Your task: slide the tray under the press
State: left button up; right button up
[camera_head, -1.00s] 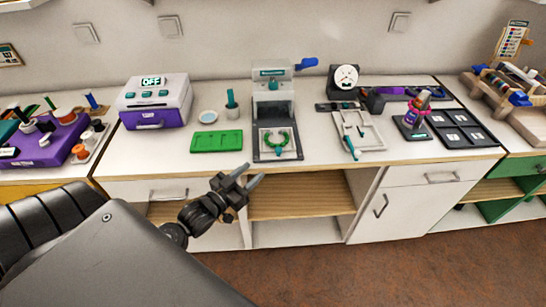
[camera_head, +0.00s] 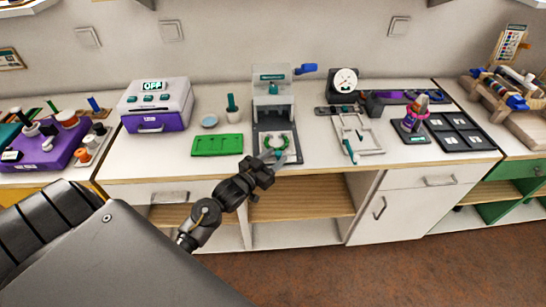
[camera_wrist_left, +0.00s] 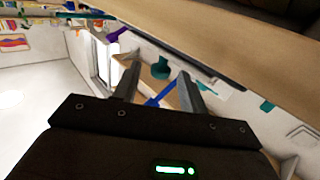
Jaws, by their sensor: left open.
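The press (camera_head: 272,88) stands at the back middle of the counter, with a clear upper part, a teal label and a blue handle (camera_head: 306,69) at its right. The tray (camera_head: 293,149), a pale plate carrying a green ring (camera_head: 275,142), lies on the press's dark base, in front of the upright part. My left gripper (camera_head: 277,157) is open at the tray's front edge and partly covers it. I cannot tell whether it touches. In the left wrist view the two fingers (camera_wrist_left: 160,86) are apart, with a teal knob-like thing (camera_wrist_left: 160,69) beyond them. My right gripper is not in view.
A green tray (camera_head: 217,145) lies left of the press, with a white and purple machine (camera_head: 155,104) marked OFF farther left. A pale frame (camera_head: 372,141), a dial gauge (camera_head: 345,80) and a bottle stand (camera_head: 413,130) are to the right. The counter's front edge is close below.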

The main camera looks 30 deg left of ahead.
pick_arm(q)
grip_shut()
jog(key=shift+a, duration=0.1)
jog(key=w+a, duration=0.2)
jog(key=w, duration=0.1)
jog(key=shift+w+a, duration=0.1)
jog(key=shift+a, duration=0.05)
grip_release()
dwell(0.4)
jog(key=s+a+b, duration=0.1)
jog(key=s, duration=1)
jog(key=shift+a+b, duration=0.15)
jog(key=shift+b, duration=0.15)
